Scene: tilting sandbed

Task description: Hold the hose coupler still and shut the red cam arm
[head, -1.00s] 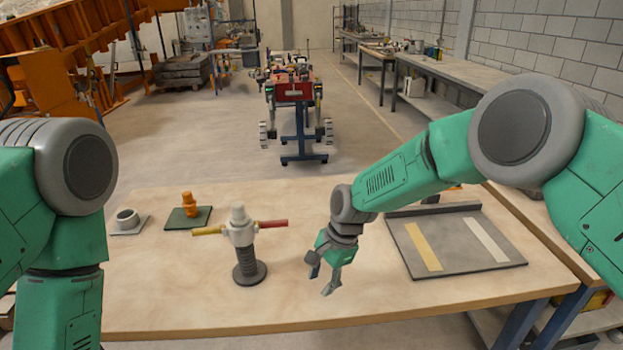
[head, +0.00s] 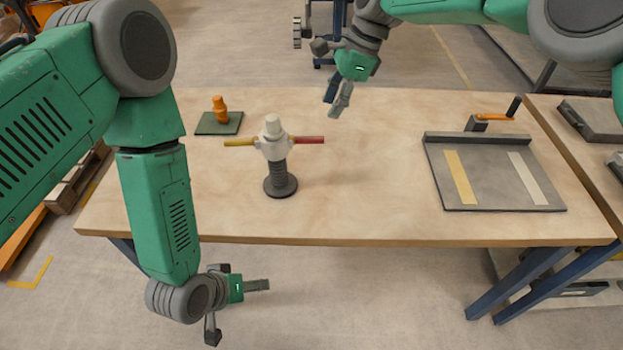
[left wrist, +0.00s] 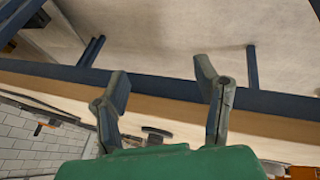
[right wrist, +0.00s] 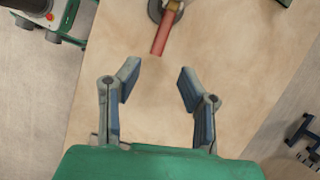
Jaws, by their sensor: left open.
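The hose coupler (head: 274,148) stands upright on the table, a white body on a dark ribbed hose stub with a round base. Its red cam arm (head: 309,140) sticks out level to the right, and a yellow arm (head: 240,142) sticks out to the left. The red arm also shows in the right wrist view (right wrist: 161,38), ahead of the fingers and touching neither. My right gripper (head: 337,97) is open and empty above the table, right of and beyond the red arm. My left gripper (head: 240,308) is open and empty, in front of the table's near edge and apart from the coupler.
An orange fitting (head: 220,110) stands on a dark green mat behind the coupler to the left. A grey tray (head: 490,190) with a yellow and a pale strip lies at the right. The wood table (head: 370,190) is bare between coupler and tray.

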